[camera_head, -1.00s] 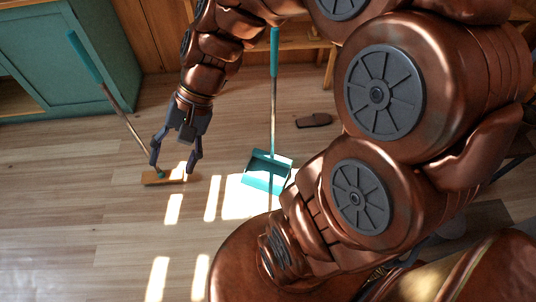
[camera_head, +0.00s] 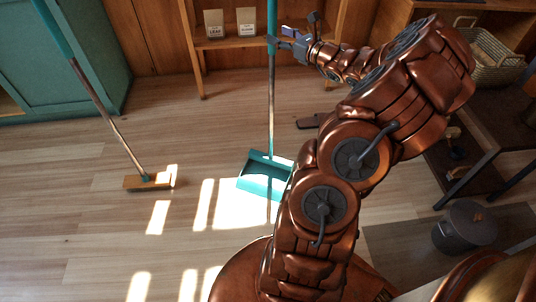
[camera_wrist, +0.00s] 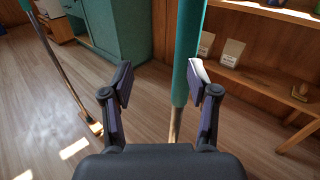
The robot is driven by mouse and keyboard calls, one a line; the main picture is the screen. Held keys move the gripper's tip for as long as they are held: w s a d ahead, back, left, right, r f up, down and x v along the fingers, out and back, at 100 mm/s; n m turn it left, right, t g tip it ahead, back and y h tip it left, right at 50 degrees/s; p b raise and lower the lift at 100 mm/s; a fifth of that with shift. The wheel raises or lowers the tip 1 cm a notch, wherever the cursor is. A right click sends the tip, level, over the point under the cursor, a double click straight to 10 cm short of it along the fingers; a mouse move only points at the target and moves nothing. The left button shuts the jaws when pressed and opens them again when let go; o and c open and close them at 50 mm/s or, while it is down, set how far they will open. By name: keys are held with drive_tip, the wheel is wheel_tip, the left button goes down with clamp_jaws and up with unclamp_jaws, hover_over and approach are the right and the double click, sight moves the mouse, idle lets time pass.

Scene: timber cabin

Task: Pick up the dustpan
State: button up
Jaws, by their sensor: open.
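The dustpan (camera_head: 262,183) is teal and stands on the wooden floor, with a long upright handle, metallic below and teal on top. In the head view my gripper (camera_head: 277,40) is at the teal upper part of the handle. In the wrist view the teal handle (camera_wrist: 188,60) stands between the two fingers of my gripper (camera_wrist: 162,90), nearer the right finger. The fingers are spread, with a clear gap on the left side. I cannot tell whether the right finger touches the handle. The pan is out of the wrist view.
A broom (camera_head: 148,182) with a teal-topped handle stands to the left by the teal cabinet (camera_head: 75,50). A wooden shelf (camera_head: 228,42) with paper bags is behind. A dark pot (camera_head: 465,228) and a basket (camera_head: 495,60) are at the right. Floor between broom and pan is clear.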

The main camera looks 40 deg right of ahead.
sight(276, 28)
drive_tip(key=shift+m+h, duration=0.5)
drive_tip(key=shift+m, duration=0.1)
drive_tip(key=shift+w+d+f+b, duration=0.1)
drive_tip(key=shift+w+d+b, duration=0.35)
drive_tip(key=shift+w, duration=0.65)
drive_tip(key=shift+w+d+f+b, duration=0.1)
drive_tip(key=shift+w+d+b, duration=0.15)
drive_tip(key=shift+w+d, duration=0.6)
drive_tip(key=shift+w+d+f+b, duration=0.1)
drive_tip(key=shift+w+d+b, duration=0.2)
drive_tip(key=shift+w, duration=1.05)
drive_tip(key=shift+a, duration=0.1)
clamp_jaws()
